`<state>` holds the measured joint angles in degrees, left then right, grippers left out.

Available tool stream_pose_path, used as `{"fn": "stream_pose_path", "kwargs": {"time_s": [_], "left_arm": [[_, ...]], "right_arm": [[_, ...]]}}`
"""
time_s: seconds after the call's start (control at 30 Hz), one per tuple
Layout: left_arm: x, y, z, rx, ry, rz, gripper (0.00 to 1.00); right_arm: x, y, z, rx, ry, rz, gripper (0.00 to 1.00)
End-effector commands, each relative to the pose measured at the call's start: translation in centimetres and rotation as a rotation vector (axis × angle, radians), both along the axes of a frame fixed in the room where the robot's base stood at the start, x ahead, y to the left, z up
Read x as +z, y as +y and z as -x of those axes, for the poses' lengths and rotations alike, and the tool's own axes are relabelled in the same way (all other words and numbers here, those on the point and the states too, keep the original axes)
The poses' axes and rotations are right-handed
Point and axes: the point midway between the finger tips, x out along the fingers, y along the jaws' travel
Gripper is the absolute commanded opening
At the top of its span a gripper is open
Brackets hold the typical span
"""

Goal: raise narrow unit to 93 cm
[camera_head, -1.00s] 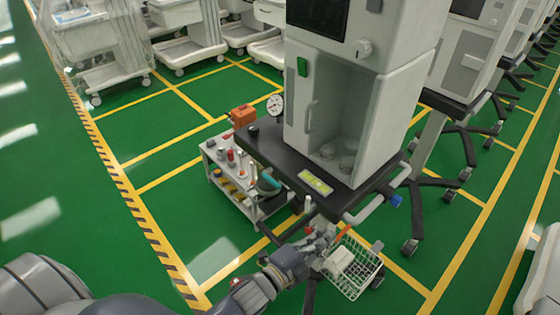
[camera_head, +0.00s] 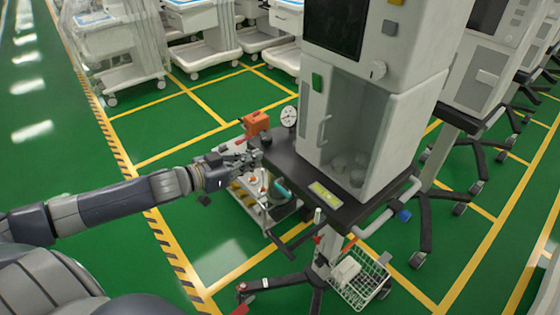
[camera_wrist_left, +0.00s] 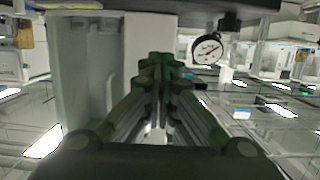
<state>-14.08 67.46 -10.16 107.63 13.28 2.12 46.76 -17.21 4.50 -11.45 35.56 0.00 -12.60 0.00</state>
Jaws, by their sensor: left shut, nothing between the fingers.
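The narrow unit (camera_head: 345,120) is a tall pale cabinet with a dark screen and a glass-fronted bay. It stands upright on a black shelf (camera_head: 290,172), carried by a column on a wheeled base. A yellow-green label (camera_head: 323,194) is on the shelf's front edge. A round dial gauge (camera_head: 289,116) is at the shelf's back left corner; it also shows in the left wrist view (camera_wrist_left: 207,48). My left gripper (camera_head: 248,157) is shut and empty, beside the shelf's left edge; contact cannot be told. Its closed fingers fill the middle of the left wrist view (camera_wrist_left: 158,75). My right gripper is out of view.
A small trolley (camera_head: 268,218) with bottles and tools stands close under my left gripper. An orange box (camera_head: 256,122) is behind it. A wire basket (camera_head: 360,280) hangs at the unit's front. White carts stand behind, other units at right. Green floor at left is clear.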

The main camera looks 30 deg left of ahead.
Motion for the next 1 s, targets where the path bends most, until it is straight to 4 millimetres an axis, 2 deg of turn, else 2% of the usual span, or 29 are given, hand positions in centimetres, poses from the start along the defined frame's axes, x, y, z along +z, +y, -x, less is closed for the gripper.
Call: {"fn": "stream_pose_path", "kwargs": {"time_s": [0.17,0.57,1.0], "left_arm": [[-0.1,-0.2,-0.7,0.003,-0.001,0.004,0.0],[-0.8,-1.5,-3.9,0.002,-0.002,0.002,0.0],[-2.1,-3.6,-8.7,0.003,-0.001,0.003,0.0]], "right_arm": [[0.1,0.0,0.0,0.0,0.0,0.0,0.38],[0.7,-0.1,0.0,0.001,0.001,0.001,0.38],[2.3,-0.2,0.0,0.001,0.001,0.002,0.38]]}}
